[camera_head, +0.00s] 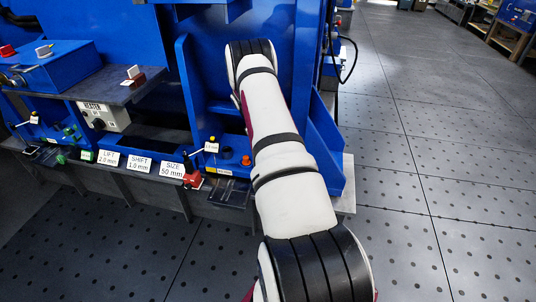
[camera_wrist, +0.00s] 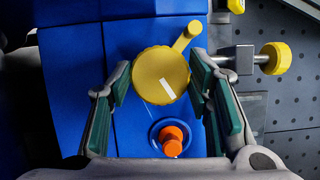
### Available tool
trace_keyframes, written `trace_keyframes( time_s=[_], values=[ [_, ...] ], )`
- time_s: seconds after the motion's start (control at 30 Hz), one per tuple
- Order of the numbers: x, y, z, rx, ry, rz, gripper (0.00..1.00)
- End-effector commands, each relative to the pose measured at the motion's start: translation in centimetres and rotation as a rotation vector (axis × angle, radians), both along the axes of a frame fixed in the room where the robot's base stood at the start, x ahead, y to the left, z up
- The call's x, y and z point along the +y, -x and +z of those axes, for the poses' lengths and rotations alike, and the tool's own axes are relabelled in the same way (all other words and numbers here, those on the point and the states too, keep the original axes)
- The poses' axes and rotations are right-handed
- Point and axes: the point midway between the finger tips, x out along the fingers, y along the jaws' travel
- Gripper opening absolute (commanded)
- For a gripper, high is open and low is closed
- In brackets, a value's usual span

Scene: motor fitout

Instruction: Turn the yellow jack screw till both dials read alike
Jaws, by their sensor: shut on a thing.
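The yellow jack screw's round head (camera_wrist: 152,68), with a white mark on its face, is in the middle of the wrist view, over a blue surface. My gripper (camera_wrist: 160,80) is shut on it, one green-padded finger at its left edge and one at its right. In the head view my white arm reaches down over the blue machine and hides the gripper and screw. I cannot make out either dial.
Label plates (camera_head: 140,163) line the machine's front edge. Floor at right is clear.

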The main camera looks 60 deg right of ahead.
Motion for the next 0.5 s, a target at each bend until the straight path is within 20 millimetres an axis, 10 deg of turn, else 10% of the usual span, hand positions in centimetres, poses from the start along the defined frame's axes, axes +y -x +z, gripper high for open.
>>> trace_keyframes(
  time_s=[0.5],
  values=[
    [0.01, 0.18, -0.34, 0.002, -0.002, -0.095, 0.18]
  ],
)
